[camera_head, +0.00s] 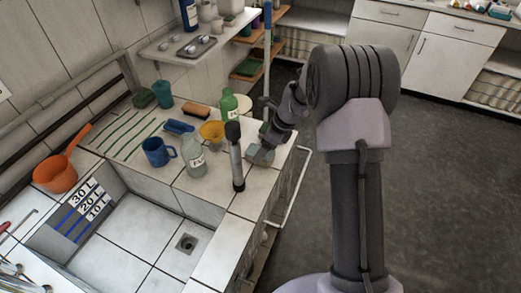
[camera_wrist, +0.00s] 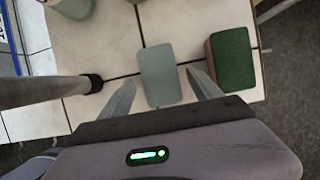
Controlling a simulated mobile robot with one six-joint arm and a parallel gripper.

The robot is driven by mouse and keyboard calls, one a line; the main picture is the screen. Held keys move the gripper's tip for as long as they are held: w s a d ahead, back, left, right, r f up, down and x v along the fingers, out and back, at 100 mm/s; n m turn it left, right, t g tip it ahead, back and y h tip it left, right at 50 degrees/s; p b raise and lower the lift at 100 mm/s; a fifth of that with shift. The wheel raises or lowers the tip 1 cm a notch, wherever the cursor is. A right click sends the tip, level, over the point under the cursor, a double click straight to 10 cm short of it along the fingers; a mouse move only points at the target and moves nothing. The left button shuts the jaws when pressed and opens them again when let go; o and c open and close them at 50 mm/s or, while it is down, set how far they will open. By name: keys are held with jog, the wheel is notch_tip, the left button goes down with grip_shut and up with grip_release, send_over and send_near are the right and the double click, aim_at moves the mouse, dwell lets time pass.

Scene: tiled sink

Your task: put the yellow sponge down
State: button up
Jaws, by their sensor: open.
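My gripper (camera_wrist: 160,82) is open, its two fingers pointing down at the tiled counter (camera_head: 238,203). A pale grey-green block (camera_wrist: 159,73), which looks like a sponge, lies on the tiles between the fingers, with a gap on either side. I see no clearly yellow sponge; this block's upper face is not yellow. In the head view my gripper (camera_head: 263,150) is low over the counter's right end, at the block. A second sponge, dark green on top with a brown side (camera_wrist: 232,60), lies to the right of the fingers in the wrist view.
A dark-topped upright post (camera_head: 236,165) stands close left of my gripper. A pale bottle (camera_head: 194,157), yellow funnel (camera_head: 212,130), blue mug (camera_head: 158,152) and green bottle (camera_head: 228,103) stand farther left and back. The sink basin (camera_head: 140,245) lies in front; a white rail (camera_head: 292,190) borders the right edge.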

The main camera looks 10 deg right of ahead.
jog(key=s+r+n+p, duration=0.1)
jog(key=s+r+n, duration=0.25)
jog(key=r, duration=0.55)
jog(key=s+r+n+p, duration=0.15)
jog(key=s+r, duration=0.25)
jog(key=r, duration=0.6)
jog(key=s+a+r+n+t, duration=0.1)
jog(key=s+r+n, duration=0.1)
jog(key=s+n, duration=0.3)
jog(key=s+a+r+n+t+h, duration=0.1)
jog(key=s+n, duration=0.4)
jog(key=s, duration=0.6)
jog(key=s+a+r+n+t, duration=0.1)
jog(key=s+a+r+n, duration=0.2)
jog(key=s, duration=0.6)
jog(key=r+n, duration=0.1)
jog(key=n, duration=0.1)
jog(key=shift+r+n+h, duration=0.35)
jog(key=shift+n+h, duration=0.05)
jog(key=shift+s+f+b, duration=0.15)
jog(key=shift+b, duration=0.15)
jog(key=shift+o, duration=0.5)
